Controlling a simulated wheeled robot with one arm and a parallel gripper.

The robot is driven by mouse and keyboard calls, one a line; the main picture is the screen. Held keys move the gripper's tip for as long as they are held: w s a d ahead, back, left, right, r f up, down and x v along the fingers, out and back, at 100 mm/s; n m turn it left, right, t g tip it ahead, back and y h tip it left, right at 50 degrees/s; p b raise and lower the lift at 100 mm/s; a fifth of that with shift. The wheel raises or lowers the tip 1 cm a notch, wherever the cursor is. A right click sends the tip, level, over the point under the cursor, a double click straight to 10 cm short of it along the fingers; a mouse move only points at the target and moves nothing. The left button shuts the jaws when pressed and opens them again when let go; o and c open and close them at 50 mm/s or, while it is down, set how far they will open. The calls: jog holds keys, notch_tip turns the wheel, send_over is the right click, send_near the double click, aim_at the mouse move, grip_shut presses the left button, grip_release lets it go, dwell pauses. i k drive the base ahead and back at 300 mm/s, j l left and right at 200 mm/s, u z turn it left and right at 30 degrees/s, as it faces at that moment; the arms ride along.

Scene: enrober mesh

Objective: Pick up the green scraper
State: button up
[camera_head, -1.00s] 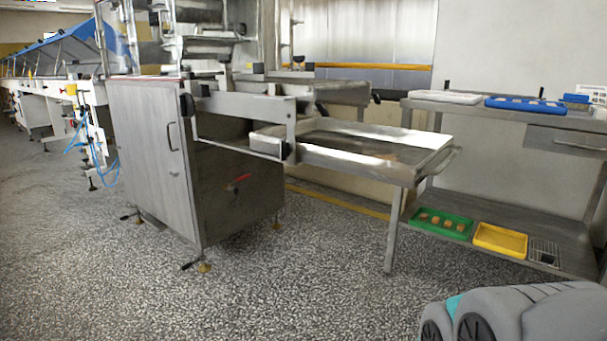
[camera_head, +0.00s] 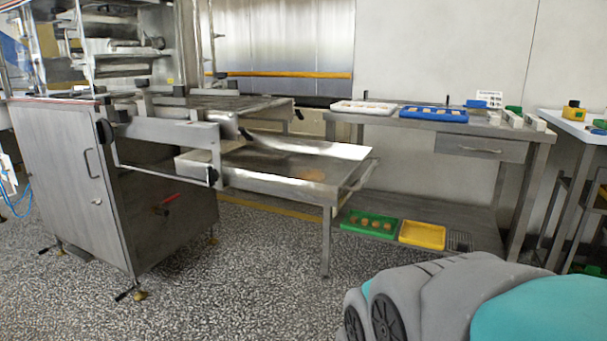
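I cannot clearly make out a green scraper. A small green item (camera_head: 514,109) lies at the right end of the steel table's top, too small to identify. Another green item (camera_head: 598,132) lies on the white table at the right edge, also unclear. My gripper is not in view. A grey and teal rounded part of my own body fills the lower right and hides the floor there.
The steel table (camera_head: 470,129) holds a white tray (camera_head: 363,107) and a blue tray (camera_head: 432,114). Its lower shelf (camera_head: 460,216) holds a green tray (camera_head: 369,224) and a yellow tray (camera_head: 422,235). The enrober machine (camera_head: 130,185) stands left. Speckled floor in front is clear.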

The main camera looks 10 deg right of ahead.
aim_at(517, 110)
jog(key=z, duration=1.5)
